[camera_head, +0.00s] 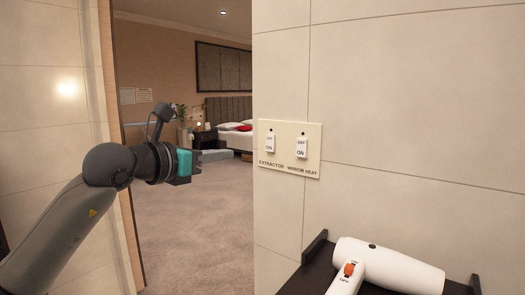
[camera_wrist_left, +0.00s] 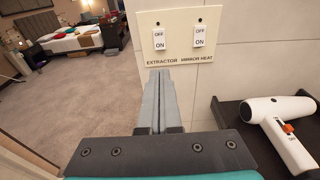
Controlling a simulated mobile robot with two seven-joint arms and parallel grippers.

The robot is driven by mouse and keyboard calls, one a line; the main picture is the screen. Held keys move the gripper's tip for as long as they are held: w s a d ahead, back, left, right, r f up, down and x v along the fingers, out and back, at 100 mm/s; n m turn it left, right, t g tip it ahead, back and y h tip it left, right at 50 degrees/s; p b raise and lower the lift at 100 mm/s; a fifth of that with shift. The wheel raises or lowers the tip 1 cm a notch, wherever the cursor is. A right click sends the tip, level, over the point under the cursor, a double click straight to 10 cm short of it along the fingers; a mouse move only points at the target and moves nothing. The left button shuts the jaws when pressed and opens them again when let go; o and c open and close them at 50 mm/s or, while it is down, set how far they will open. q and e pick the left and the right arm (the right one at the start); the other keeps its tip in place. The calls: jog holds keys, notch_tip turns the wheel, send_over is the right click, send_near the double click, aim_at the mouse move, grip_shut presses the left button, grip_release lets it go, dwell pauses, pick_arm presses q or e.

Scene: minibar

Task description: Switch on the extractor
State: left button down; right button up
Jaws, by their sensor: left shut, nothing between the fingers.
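The extractor switch (camera_head: 270,144) is the left one of two white rockers on a cream wall plate (camera_head: 289,169). It carries OFF above ON, with the label EXTRACTOR below. The extractor switch also shows in the left wrist view (camera_wrist_left: 159,39). The mirror heat switch (camera_head: 302,147) is to its right. My left gripper (camera_head: 198,160) is shut and empty, left of the plate in the head view. In the left wrist view its closed fingers (camera_wrist_left: 159,75) point up toward the plate, just below the EXTRACTOR label, seemingly apart from the wall. My right gripper is not in view.
A dark shelf (camera_head: 317,264) with a white hairdryer (camera_head: 392,265) stands below and right of the plate. A doorway left of the tiled wall (camera_head: 420,90) opens onto a carpeted bedroom with a bed (camera_head: 238,138). The wall around the plate is clear.

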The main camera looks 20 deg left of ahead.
aim_at(268, 149)
pick_arm(q)
jog(key=x, duration=1.4)
jog(key=shift+p, duration=0.4)
jog(key=shift+w, duration=0.1)
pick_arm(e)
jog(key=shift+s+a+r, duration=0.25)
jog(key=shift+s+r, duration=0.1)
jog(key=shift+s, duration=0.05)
